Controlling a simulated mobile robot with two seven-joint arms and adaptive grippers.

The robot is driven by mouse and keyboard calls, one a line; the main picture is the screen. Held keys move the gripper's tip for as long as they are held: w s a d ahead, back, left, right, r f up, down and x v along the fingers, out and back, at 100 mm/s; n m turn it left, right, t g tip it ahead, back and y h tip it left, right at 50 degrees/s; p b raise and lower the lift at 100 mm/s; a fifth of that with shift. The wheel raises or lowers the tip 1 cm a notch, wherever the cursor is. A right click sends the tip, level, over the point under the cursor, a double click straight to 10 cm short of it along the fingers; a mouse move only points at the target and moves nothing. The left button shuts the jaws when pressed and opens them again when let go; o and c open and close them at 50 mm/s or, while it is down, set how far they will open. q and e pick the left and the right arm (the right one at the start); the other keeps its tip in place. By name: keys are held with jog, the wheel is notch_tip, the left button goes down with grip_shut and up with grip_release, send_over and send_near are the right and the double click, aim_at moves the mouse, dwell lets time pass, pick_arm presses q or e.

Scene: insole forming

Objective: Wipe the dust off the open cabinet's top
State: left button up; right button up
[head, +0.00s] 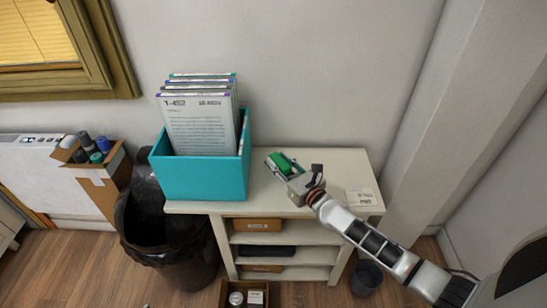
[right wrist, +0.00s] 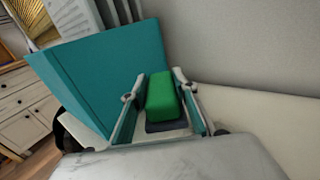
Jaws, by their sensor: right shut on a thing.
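The open cabinet (head: 343,167) is cream, with open shelves, and stands against the wall in the head view. My right gripper (head: 281,166) is over the middle of its top, just right of the teal box. It is shut on a green block with a dark underside, likely a wiper (right wrist: 161,97), which sits between the two fingers in the right wrist view. Whether the block touches the top cannot be told. No dust can be made out clearly. My left gripper is not in view.
A teal box (head: 200,178) of upright documents stands on the left of the top. A pale card (head: 360,197) lies at the right front. A black bin (head: 165,245) stands left, a small dark bin (head: 366,279) right. The top's right rear is clear.

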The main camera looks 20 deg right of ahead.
jog(key=shift+d+f+b, duration=0.1)
jog(key=shift+f+b, duration=0.6)
jog(key=shift+f, duration=0.05)
notch_tip(320, 180, down, 3)
jog(key=b, duration=0.3)
jog(key=shift+f, duration=0.2)
jog(key=shift+f+b, duration=0.6)
jog(key=shift+f+b, duration=0.65)
jog(key=shift+d, duration=0.1)
